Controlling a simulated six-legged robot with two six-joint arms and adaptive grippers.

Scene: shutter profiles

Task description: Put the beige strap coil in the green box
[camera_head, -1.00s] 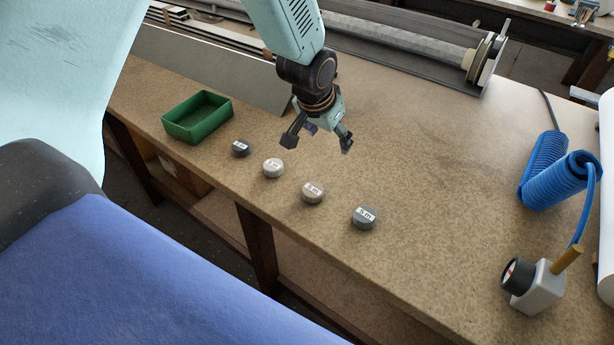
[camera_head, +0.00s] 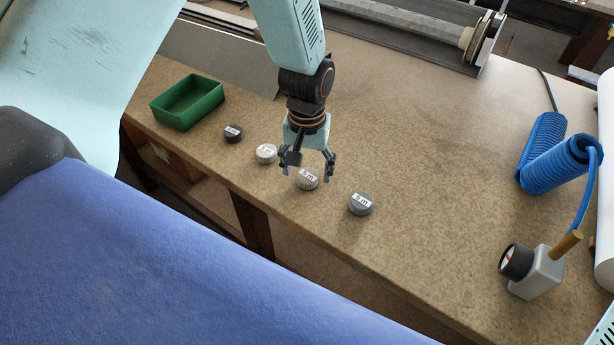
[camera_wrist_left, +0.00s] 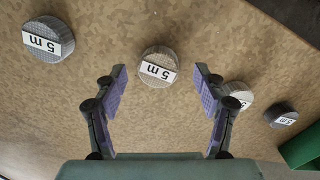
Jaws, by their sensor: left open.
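The beige strap coil (camera_head: 308,181) with a white "5 m" label lies on the bench, third from the left in a row of coils. My left gripper (camera_head: 308,166) is open just above it, and its fingers partly cover it in the head view. In the left wrist view the beige coil (camera_wrist_left: 158,68) shows between the two open fingers (camera_wrist_left: 158,92), slightly beyond their tips, with nothing held. The green box (camera_head: 187,101) stands open at the left of the bench. Its corner shows at the right edge of the left wrist view (camera_wrist_left: 302,148). My right gripper is out of view.
A white coil (camera_head: 266,153) and a dark coil (camera_head: 233,133) lie left of the beige one, a grey coil (camera_head: 360,203) right of it. A blue hose (camera_head: 555,160) and a gauge block (camera_head: 535,270) are at right. The bench middle is clear.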

